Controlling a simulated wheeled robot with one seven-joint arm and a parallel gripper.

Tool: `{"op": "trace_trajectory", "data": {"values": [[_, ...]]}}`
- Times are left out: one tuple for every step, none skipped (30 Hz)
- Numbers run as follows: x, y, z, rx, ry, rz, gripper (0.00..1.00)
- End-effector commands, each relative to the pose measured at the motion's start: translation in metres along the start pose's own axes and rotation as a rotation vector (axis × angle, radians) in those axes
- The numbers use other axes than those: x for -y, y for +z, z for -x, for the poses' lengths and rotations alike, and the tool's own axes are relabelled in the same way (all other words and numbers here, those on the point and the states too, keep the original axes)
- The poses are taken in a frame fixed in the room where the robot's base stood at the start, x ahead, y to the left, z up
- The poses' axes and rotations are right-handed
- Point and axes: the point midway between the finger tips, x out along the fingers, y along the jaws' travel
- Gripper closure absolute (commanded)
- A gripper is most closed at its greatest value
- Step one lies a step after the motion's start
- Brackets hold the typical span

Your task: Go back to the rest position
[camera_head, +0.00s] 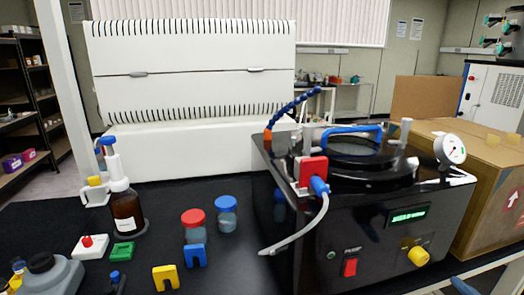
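My gripper is not in this head view, and no part of my arm can be clearly made out. The freeze dryer (300,245) is a black box at the right of the dark bench. Its round dark lid (352,168) is on top, with a blue handle (352,129) across it. A round white gauge (449,149) stands at its right. The front has a lit green display (408,215), a red switch (350,267) and a yellow knob (418,256). A red block (312,169) with a blue fitting and white hose (300,236) is at its left front corner.
A red-capped jar (194,220) and blue-capped jar (227,214) stand left of the dryer. A brown dispenser bottle (126,208) and small colored pieces are farther left. A large white machine (195,70) stands behind; a cardboard box (490,190) is at right.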

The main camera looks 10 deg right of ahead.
Motion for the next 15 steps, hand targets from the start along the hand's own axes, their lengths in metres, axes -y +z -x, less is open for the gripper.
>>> {"op": "trace_trajectory", "data": {"values": [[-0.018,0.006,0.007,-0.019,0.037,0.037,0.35],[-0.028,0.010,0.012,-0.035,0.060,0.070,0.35],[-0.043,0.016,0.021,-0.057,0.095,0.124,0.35],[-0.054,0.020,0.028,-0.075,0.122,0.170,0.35],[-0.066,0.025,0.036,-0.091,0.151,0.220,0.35],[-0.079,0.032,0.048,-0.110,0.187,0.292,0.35],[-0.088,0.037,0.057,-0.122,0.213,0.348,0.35],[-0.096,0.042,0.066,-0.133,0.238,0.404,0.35],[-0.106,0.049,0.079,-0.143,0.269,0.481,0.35],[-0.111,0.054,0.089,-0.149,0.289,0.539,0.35],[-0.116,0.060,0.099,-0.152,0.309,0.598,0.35],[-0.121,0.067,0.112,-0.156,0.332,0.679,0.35],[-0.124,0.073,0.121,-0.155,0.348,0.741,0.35],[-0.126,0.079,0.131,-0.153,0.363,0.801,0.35],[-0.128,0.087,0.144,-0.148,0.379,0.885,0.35]]}}
